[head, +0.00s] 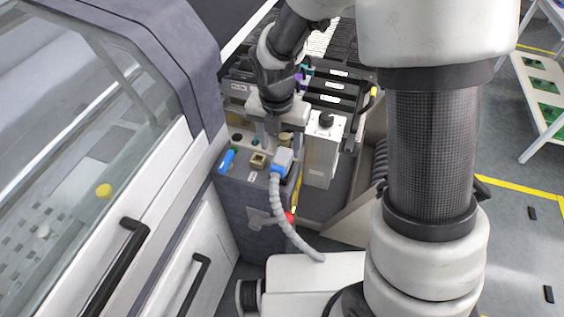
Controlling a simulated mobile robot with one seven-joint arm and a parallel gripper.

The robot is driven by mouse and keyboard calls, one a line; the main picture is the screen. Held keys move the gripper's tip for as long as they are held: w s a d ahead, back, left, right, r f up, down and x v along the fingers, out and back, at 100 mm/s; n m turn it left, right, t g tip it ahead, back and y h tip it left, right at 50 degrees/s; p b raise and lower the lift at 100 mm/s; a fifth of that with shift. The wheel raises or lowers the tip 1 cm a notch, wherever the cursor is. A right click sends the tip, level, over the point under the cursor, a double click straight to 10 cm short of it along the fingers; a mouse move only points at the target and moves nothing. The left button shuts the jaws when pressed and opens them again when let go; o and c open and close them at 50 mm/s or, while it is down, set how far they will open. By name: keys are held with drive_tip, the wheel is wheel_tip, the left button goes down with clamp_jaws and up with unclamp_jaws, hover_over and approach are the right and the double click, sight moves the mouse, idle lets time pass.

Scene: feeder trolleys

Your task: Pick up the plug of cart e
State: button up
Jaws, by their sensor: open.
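A plug (284,158) with a light grey body and a blue collar sits on top of a dark grey box (246,207). Its ribbed grey cable (283,217) hangs down in front of the box. My gripper (276,143) points down just above and behind the plug. Its fingers are apart, and I see nothing held between them. From this view I cannot tell whether the fingers touch the plug. I cannot read any cart letter, so which cart the plug belongs to does not show.
A blue handle (227,161) and a small beige socket (259,161) are also on the box top. A glass-covered machine (110,110) fills the left. A shelf with green boards (543,86) stands far right.

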sight(282, 155)
wheel_tip(282, 155, down, 5)
drive_tip(key=shift+d+r+b, duration=0.1)
drive_tip(key=shift+d+b, duration=0.05)
drive_tip(key=shift+b, duration=0.15)
clamp_jaws()
wheel_tip(282, 155, up, 9)
drive_tip(key=shift+w+r+p, duration=0.1)
drive_tip(key=shift+r+p, duration=0.1)
drive_tip(key=shift+p, duration=0.6)
drive_tip(key=shift+r+p, duration=1.5)
drive_tip(key=shift+r, duration=0.35)
